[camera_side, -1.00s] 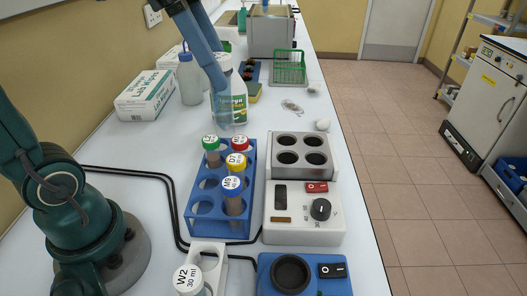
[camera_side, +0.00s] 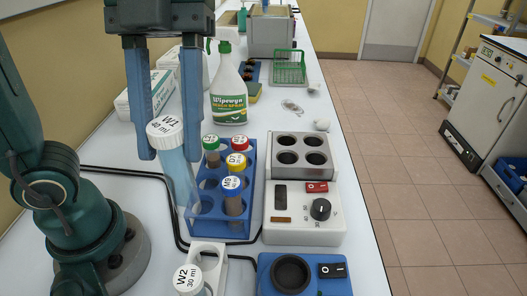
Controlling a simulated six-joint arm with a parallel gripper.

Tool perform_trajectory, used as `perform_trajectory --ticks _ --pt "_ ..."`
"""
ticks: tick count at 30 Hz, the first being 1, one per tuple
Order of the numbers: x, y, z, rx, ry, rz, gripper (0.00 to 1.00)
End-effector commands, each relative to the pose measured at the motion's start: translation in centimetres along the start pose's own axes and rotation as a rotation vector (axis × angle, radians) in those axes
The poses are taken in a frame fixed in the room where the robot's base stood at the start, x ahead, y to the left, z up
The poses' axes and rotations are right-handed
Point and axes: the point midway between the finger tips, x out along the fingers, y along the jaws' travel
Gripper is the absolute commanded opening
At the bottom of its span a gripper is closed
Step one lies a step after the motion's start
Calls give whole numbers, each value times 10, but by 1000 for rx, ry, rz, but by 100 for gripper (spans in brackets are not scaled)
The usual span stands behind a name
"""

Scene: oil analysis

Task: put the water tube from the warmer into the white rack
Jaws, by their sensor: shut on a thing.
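My gripper (camera_side: 168,150) is shut on a water tube (camera_side: 178,178), a clear bluish tube with a white cap marked 40 ml. The tube hangs slightly tilted in the air. Its lower end shows in front of the left edge of the blue rack. The white rack (camera_side: 221,273) stands at the bottom, in front of the blue rack and below and right of my gripper. Another white-capped tube (camera_side: 188,280), marked W2 30 ml, is at its near end; a hole behind it looks empty. The warmer (camera_side: 303,209) stands at right, its several wells empty.
The blue rack (camera_side: 247,229) holds several tubes with green, red, yellow and blue caps. A blue device (camera_side: 325,288) with a round dark well is right of the white rack. A spray bottle (camera_side: 229,90) stands behind. A black cable (camera_side: 110,168) crosses the bench.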

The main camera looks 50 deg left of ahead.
Motion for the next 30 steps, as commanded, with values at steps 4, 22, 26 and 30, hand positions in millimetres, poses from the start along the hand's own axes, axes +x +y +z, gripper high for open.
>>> perform_trajectory --ticks 4,22,26,30 --pt "19 0 8 -4 2 2 0" --pt "64 0 27 -5 1 0 0" --pt "75 0 32 -5 1 1 0" --pt "88 0 37 -5 2 0 0"
